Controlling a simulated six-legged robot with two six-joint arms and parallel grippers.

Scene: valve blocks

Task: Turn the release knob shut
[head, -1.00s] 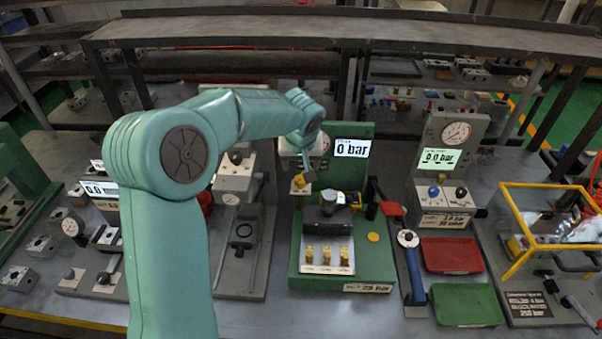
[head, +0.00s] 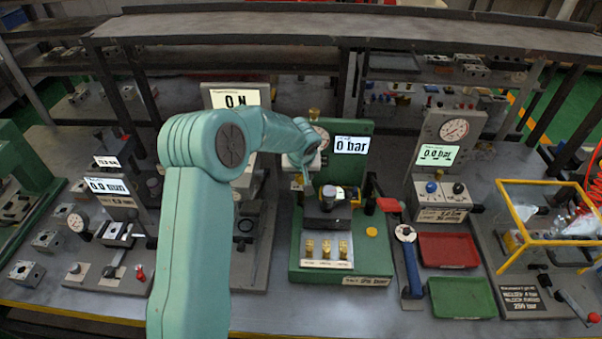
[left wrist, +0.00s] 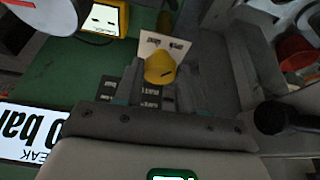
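The release knob appears to be the small yellow knob (left wrist: 160,68) with a dark mark, in front of a pale printed label plate (left wrist: 165,45) in the left wrist view. My left gripper (left wrist: 160,92) shows there as two teal-grey fingers set apart, with the knob showing between and beyond them. I cannot tell whether they touch it. The stand's display (head: 350,145) reads 0 bar. My right gripper is not in view.
A dark valve block (head: 327,212) sits on the stand above several brass fittings (head: 326,249). A blue-handled tool (head: 411,265), a red tray (head: 448,250) and a green tray (head: 461,298) lie to the right. A yellow-framed guard (head: 545,183) stands farther right.

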